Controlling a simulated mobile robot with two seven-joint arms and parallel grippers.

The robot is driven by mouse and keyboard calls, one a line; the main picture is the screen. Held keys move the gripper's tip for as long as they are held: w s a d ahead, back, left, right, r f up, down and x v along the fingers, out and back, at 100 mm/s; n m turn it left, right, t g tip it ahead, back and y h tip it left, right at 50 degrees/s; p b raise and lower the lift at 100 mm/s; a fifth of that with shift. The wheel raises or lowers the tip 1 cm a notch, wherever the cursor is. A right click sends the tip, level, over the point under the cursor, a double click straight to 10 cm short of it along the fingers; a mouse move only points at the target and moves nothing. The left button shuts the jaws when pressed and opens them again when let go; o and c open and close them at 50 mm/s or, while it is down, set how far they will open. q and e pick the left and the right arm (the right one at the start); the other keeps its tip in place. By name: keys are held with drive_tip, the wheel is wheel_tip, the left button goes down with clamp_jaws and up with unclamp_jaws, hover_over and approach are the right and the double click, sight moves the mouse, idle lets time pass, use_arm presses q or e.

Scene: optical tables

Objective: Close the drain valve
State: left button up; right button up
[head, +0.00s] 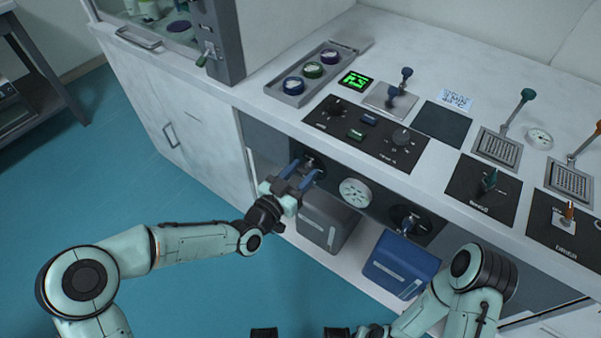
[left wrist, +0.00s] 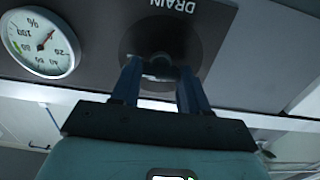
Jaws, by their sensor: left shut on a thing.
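The drain valve (head: 312,158) is a dark round knob on a dark plate on the cabinet front, below the worktop. In the left wrist view the drain valve (left wrist: 159,62) sits by a "DRAIN" label that reads upside down. My left gripper (head: 305,170) reaches it from the front. Its two blue fingers are shut on the knob, one on each side, in the left wrist view (left wrist: 158,78). The fingers partly cover the knob, and its turn position is hard to tell. My right arm is at the lower right, its gripper out of view.
A round dial gauge (head: 355,192) is right of the valve. A second knob (head: 408,218) is further right. A grey bin (head: 327,228) and a blue bin (head: 400,264) stand below. The worktop above carries control panels. Open blue floor lies left.

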use_arm(q)
drive_tip(key=shift+n, duration=0.3)
use_arm(e)
drive_tip(key=shift+w+r, duration=0.1)
drive_tip(key=shift+w, duration=0.05)
use_arm(q)
drive_tip(key=n+p, duration=0.1)
drive_tip(key=n, duration=0.4)
drive_tip(key=shift+a, duration=0.1)
drive_tip(key=n+p, duration=0.1)
drive_tip(key=n, duration=0.5)
drive_tip(key=shift+f+n+p, duration=0.15)
drive_tip(key=shift+n+p, duration=0.15)
drive_tip(key=shift+n, duration=0.1)
drive_tip(key=n+p, duration=0.1)
drive_tip(key=n, duration=0.4)
drive_tip(key=shift+f, duration=0.1)
use_arm(e)
drive_tip(key=w+a+r+t, duration=0.1)
drive_tip(key=w+r, duration=0.2)
drive_tip(key=r, duration=0.2)
drive_tip(key=shift+a+r, duration=0.2)
drive_tip(key=shift+a, duration=0.1)
use_arm(q)
drive_tip(key=shift+n, duration=0.4)
drive_tip(key=o, duration=1.1)
drive_tip(key=shift+w, duration=0.1)
drive_tip(key=shift+c, duration=0.2)
drive_tip(key=shift+a, duration=0.1)
